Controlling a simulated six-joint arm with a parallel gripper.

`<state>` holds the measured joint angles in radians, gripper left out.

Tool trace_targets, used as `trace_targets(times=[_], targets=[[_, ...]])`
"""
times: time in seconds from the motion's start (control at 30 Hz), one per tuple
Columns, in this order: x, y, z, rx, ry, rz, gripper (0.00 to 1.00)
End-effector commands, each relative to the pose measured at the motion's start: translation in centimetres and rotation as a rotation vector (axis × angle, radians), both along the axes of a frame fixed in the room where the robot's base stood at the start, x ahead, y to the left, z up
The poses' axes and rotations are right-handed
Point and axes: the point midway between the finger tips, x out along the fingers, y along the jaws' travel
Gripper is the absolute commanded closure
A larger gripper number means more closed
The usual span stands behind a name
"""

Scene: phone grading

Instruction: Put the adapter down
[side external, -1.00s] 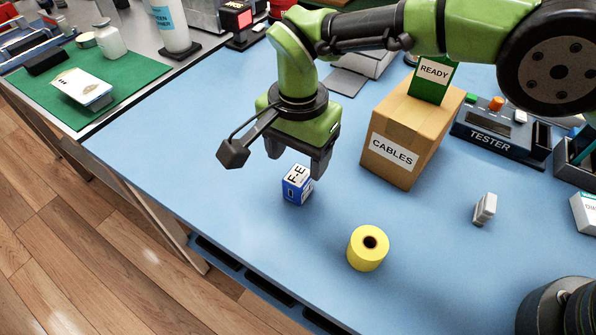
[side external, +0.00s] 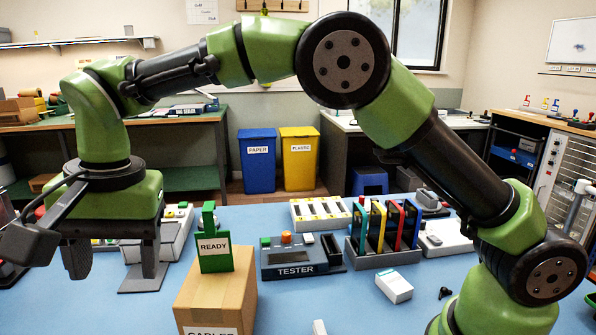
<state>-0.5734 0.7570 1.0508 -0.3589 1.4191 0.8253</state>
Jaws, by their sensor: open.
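My gripper (side external: 112,260) hangs at the left of the picture, pointing down, open. One dark finger shows clearly; the other side is hard to separate from a grey stand behind it. Nothing shows between the fingers.
A cardboard CABLES box (side external: 213,296) with a green READY sign (side external: 214,250) stands right of my gripper. Behind it are the TESTER (side external: 295,258) and a rack of coloured phones (side external: 383,240). A white box (side external: 394,287) lies on the blue table (side external: 350,310). A small white piece (side external: 319,327) shows at the bottom edge.

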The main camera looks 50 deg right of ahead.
Motion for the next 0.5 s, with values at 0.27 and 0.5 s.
trace_targets(times=[0.27,0.5], targets=[[-4.9,-10.6,9.2,0.073,-0.197,0.114,0.37],[-12.8,-17.3,11.1,0.053,-0.393,0.199,0.37]])
